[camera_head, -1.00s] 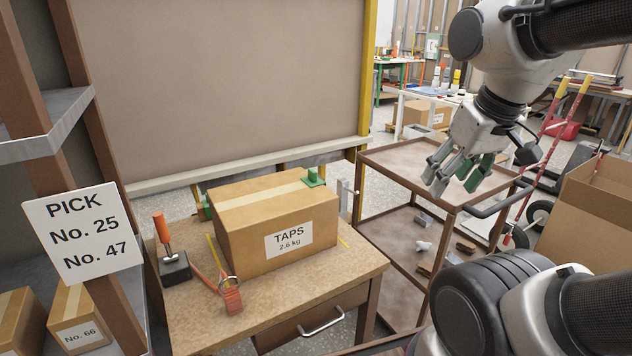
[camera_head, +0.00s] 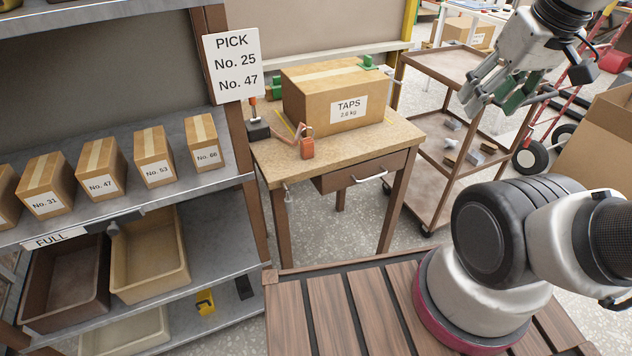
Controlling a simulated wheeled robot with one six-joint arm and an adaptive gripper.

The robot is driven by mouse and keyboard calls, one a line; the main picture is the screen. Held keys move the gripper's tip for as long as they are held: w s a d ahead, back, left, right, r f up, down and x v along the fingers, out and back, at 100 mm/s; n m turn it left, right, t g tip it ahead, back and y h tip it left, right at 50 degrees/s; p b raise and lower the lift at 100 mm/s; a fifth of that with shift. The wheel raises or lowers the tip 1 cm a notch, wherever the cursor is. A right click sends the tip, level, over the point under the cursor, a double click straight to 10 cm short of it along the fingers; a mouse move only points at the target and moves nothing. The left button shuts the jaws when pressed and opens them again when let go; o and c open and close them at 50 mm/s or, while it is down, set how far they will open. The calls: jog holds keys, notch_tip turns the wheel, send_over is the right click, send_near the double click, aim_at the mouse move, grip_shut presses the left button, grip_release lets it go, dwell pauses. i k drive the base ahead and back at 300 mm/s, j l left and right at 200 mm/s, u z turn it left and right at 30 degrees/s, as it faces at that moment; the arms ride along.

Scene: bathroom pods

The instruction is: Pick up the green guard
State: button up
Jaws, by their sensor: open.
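A green guard (camera_head: 368,62) sits on the top right back edge of the TAPS carton (camera_head: 302,104). Another green guard (camera_head: 276,86) shows at the carton's left back side, partly hidden by it. The carton stands on a small wooden table (camera_head: 400,132). My gripper (camera_head: 487,104) is in the upper right, to the right of the carton and apart from both guards. Its fingers are spread. A green part shows at its right finger and moves with the gripper; I cannot tell exactly what it is.
A brown cart (camera_head: 440,63) with loose items on its lower shelf stands right of the table. Shelves (camera_head: 228,168) with small numbered boxes fill the left. An open carton (camera_head: 600,140) stands at right.

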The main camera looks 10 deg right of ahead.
aim_at(367, 65)
jog(key=i+l+u, duration=0.25)
jog(key=i+l, duration=0.25)
jog(key=i+l+u, duration=0.25)
jog(key=i+l, duration=0.2)
jog(key=l, duration=0.2)
